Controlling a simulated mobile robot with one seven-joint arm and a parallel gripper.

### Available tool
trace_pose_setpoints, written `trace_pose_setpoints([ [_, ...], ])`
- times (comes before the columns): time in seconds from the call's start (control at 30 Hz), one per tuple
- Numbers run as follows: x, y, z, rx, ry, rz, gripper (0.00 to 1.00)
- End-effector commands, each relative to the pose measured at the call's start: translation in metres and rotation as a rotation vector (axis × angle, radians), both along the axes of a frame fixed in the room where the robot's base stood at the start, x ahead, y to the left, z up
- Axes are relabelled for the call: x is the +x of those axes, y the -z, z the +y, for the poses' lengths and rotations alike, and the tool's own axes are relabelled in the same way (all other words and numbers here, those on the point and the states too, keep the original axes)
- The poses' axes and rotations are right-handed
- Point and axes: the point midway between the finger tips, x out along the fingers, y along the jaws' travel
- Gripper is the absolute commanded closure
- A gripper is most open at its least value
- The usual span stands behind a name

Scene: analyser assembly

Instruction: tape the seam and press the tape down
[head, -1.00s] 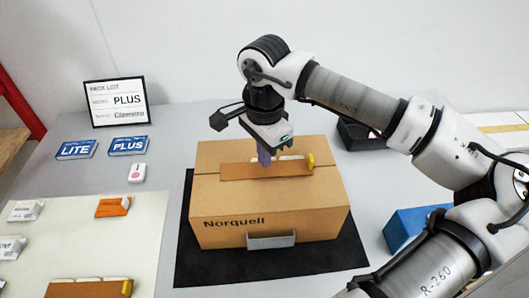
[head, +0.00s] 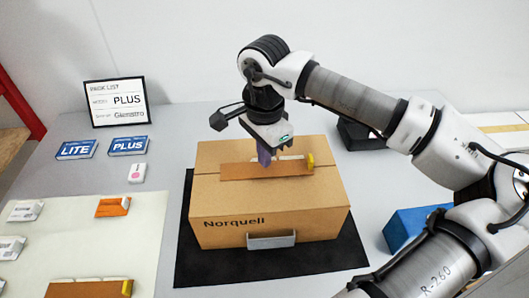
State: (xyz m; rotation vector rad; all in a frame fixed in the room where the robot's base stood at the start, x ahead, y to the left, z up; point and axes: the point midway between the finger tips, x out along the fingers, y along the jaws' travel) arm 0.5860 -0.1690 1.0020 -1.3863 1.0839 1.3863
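The cardboard box (head: 265,221), marked Norquell, stands closed on a black mat (head: 205,270). A brown tape strip (head: 240,172) with white pieces along its back edge and a yellow right end lies across the top of the box, where the seam would run.
A similar brown strip (head: 85,290) and an orange piece (head: 112,207) lie on the pale mat (head: 140,235) at left, with white packets (head: 25,210). LITE (head: 76,149) and PLUS (head: 128,146) cards lie before a pack list sign (head: 116,102). A blue block (head: 408,228) is at right.

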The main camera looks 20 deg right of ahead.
Motion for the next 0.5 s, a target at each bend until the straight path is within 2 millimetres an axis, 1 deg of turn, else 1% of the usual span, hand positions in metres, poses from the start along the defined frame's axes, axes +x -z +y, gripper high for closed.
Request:
trace_pose_setpoints([
  [0.5, 0.0000, 0.0055, 0.0000, 0.000, 0.000, 0.000, 1.00],
])
